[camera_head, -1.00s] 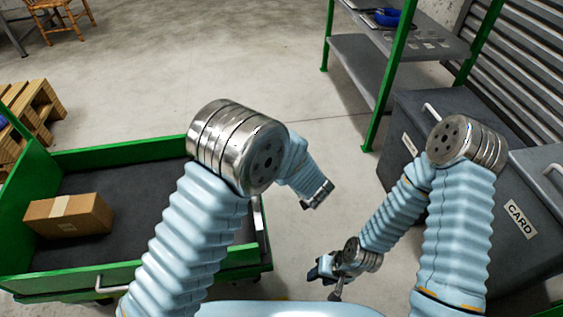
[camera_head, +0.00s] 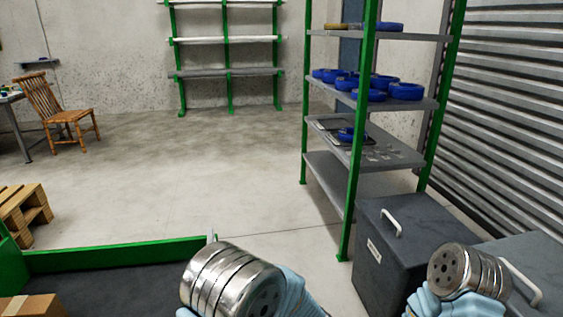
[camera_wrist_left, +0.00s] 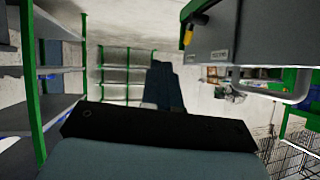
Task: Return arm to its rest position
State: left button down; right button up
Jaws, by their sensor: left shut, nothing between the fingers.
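My left arm's silver joint (camera_head: 232,283) and blue sleeve show at the bottom of the head view; its gripper is below the frame there. In the left wrist view my left gripper (camera_wrist_left: 163,82) points ahead with its dark fingers together and nothing between them. My right arm's silver joint (camera_head: 468,272) shows at the lower right of the head view. My right gripper is out of view. Several blue cable coils (camera_head: 368,95) lie on the shelf at the right, and one blue coil (camera_head: 350,134) lies on the tray level below. No cable is at either arm.
A green-framed rack (camera_head: 352,205) and dark lidded bins (camera_head: 400,235) stand at the right. A green-edged cart (camera_head: 120,254) with a cardboard box (camera_head: 32,306) is at the lower left. A pallet (camera_head: 25,212) and chair (camera_head: 65,115) stand left. The middle floor is clear.

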pick_arm(q)
jog(key=s+a+f+m+g+h, duration=0.1)
jog(key=s+a+f+g+h, duration=0.1)
jog(key=s+a+f, duration=0.35)
jog(key=s+a+f+m+g+h, duration=0.1)
jog(key=s+a+f+g+h, duration=0.15)
jog(key=f, duration=0.65)
jog(key=s+a+f+g+h, duration=0.1)
jog(key=s+f+g+h, duration=0.1)
jog(key=s, duration=0.7)
jog(key=s+f+g+h, duration=0.2)
jog(key=s+g, duration=0.2)
jog(key=s, duration=0.5)
jog(key=shift+s+a, duration=0.3)
jog(key=shift+a, duration=0.1)
